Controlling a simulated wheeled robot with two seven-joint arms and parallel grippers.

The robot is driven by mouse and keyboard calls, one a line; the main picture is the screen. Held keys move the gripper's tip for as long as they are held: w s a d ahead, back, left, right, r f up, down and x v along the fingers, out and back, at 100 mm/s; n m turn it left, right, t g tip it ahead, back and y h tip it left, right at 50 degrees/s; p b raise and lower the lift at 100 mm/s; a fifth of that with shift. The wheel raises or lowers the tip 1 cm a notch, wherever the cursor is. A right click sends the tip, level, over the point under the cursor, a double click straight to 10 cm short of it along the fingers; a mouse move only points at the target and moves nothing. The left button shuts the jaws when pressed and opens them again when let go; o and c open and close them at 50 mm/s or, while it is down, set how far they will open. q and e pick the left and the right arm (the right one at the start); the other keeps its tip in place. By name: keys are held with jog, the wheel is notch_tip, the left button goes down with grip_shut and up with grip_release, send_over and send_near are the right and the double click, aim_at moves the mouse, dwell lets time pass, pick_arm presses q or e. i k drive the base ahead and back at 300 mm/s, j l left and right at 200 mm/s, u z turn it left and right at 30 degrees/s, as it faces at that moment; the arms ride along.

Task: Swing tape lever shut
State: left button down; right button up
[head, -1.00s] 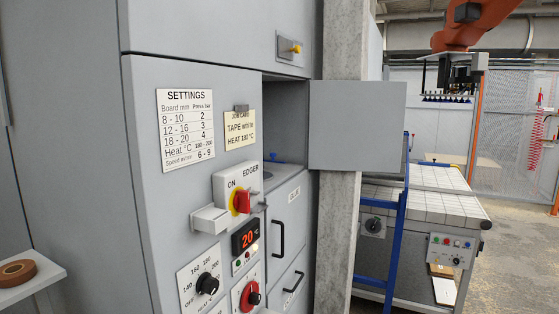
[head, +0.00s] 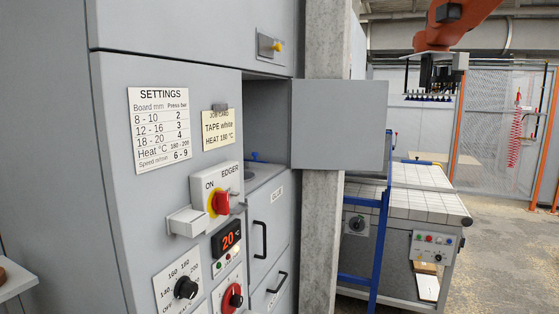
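The grey edger cabinet (head: 115,130) fills the left and middle of the head view. An open compartment (head: 266,118) shows in it, with its grey door (head: 340,124) swung out to the right. Inside, a small blue part (head: 256,156) stands above a pale rounded surface. I cannot tell whether this blue part is the tape lever. The job card (head: 220,128) reads TAPE white, HEAT 180 °C. Neither of my grippers is in view.
A red and yellow ON switch (head: 219,202), a display (head: 226,240) reading 20 and black-handled drawers (head: 260,240) are on the cabinet. A concrete post (head: 322,225), blue frame (head: 380,250) and white-topped table (head: 425,202) stand right. Floor is clear at far right.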

aim_at(254, 155)
jog(key=i+l+z, duration=0.6)
jog(key=i+z, duration=0.15)
jog(key=i, duration=0.2)
jog(key=i+z, duration=0.4)
jog(key=i, duration=0.15)
jog(key=i+l+u, duration=0.1)
jog(key=i+u, duration=0.2)
jog(key=i, duration=0.15)
jog(key=i+l+u, duration=0.2)
jog(key=i+u, duration=0.15)
jog(key=i+l+u, duration=0.3)
jog(key=i, duration=0.2)
jog(key=i+l+u, duration=0.5)
jog(key=u, duration=0.2)
jog(key=i+l+u, duration=0.15)
jog(key=l+u, duration=0.2)
jog(key=i+l+u, duration=0.1)
jog(key=l+u, duration=0.25)
jog(key=l, duration=0.1)
